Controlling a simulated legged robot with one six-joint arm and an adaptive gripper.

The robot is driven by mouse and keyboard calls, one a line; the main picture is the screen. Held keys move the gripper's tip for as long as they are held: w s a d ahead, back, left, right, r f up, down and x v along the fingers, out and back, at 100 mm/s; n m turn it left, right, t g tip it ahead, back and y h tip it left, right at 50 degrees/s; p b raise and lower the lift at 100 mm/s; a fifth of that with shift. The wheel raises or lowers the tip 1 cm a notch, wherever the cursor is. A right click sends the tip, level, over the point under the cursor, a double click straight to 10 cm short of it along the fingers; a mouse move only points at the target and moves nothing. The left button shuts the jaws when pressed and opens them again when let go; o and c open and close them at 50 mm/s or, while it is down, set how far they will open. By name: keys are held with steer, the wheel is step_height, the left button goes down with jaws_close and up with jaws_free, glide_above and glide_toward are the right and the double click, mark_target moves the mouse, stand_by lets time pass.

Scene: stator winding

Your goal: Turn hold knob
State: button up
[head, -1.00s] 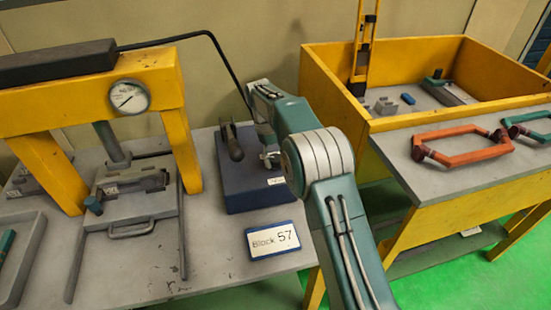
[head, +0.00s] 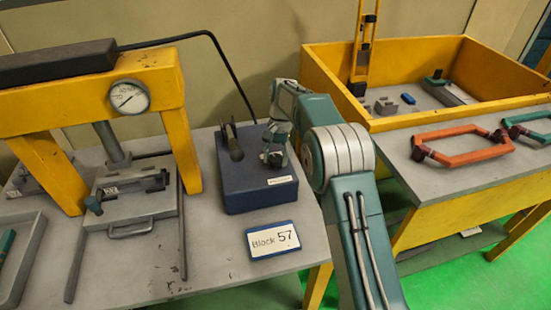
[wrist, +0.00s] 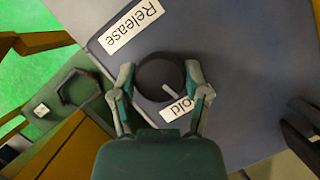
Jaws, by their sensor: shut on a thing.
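A round black knob (wrist: 158,72) sits on the blue box (head: 245,194) in the wrist view. A short pale pointer on it faces the partly hidden label ending in "old" (wrist: 183,107). A "Release" label (wrist: 131,27) lies above the knob. My gripper (wrist: 160,82) is shut on the knob, one finger on each side. In the head view my gripper (head: 274,157) is at the right part of the box top, and the knob is hidden behind it.
Dark upright levers (head: 232,142) stand on the box left of my gripper. A "Block 57" sign (head: 273,240) lies in front. A yellow press with a gauge (head: 128,97) stands left. A yellow bin (head: 430,112) is at right.

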steer(key=shift+w+r+m+t+y, duration=0.1)
steer(key=shift+m+t+y, duration=0.3)
steer(key=shift+m, duration=0.7)
steer(key=o, duration=1.1)
steer(key=shift+a, duration=0.1)
steer(key=shift+o, duration=0.2)
steer(key=v, duration=1.1)
steer(key=shift+w+r, duration=0.25)
steer(key=shift+w, duration=0.05)
